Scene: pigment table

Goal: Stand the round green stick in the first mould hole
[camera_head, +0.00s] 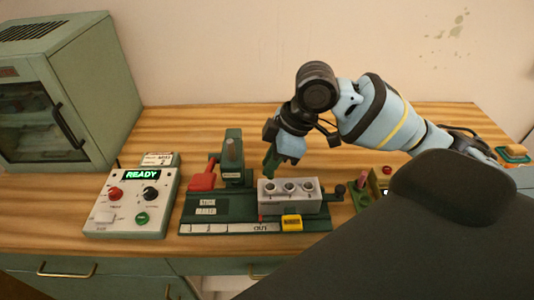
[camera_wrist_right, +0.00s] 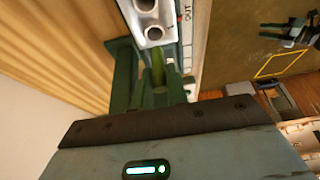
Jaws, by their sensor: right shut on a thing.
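The pale grey mould block (camera_head: 290,207) has three round holes in a row on its top and sits on the dark green press base (camera_head: 203,227). My right gripper (camera_head: 270,165) points down just behind and above the block's left end. In the wrist view, the green stick (camera_wrist_right: 158,68) is between the dark green fingers of my right gripper (camera_wrist_right: 152,82), beside the end of the mould block (camera_wrist_right: 154,38). The two visible holes there look empty. The stick's lower end is hard to make out. My left gripper is not in view.
A red-handled clamp (camera_head: 202,178) and green post (camera_head: 232,158) stand left of the block. A control box (camera_head: 132,205) reading READY is farther left, by a green cabinet (camera_head: 92,75). A yellow piece (camera_head: 291,222) is in front of the block. The table behind is clear.

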